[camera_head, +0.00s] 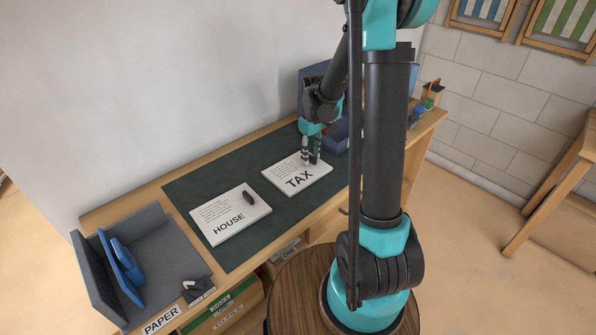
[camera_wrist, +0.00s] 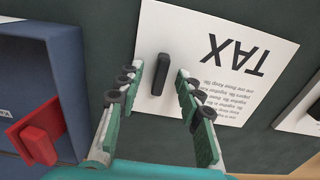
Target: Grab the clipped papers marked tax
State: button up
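The clipped papers marked TAX (camera_head: 291,184) lie flat on the dark green desk mat, right of the HOUSE papers. In the wrist view the TAX papers (camera_wrist: 266,88) appear upside down, with a black clip (camera_wrist: 159,74) standing on them. My gripper (camera_head: 311,160) is just above the far right part of the TAX papers. In the wrist view my gripper (camera_wrist: 159,72) is open, with one finger on each side of the black clip and a gap on both sides. In the head view the gripper hides the clip.
The HOUSE papers (camera_head: 230,215) with a dark clip lie to the left on the mat (camera_head: 180,193). A grey tray (camera_head: 170,255) with blue parts stands at the desk's left end. In the wrist view a blue container (camera_wrist: 70,60) with a red part is close on the left.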

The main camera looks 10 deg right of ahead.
grip_shut()
dwell(0.6)
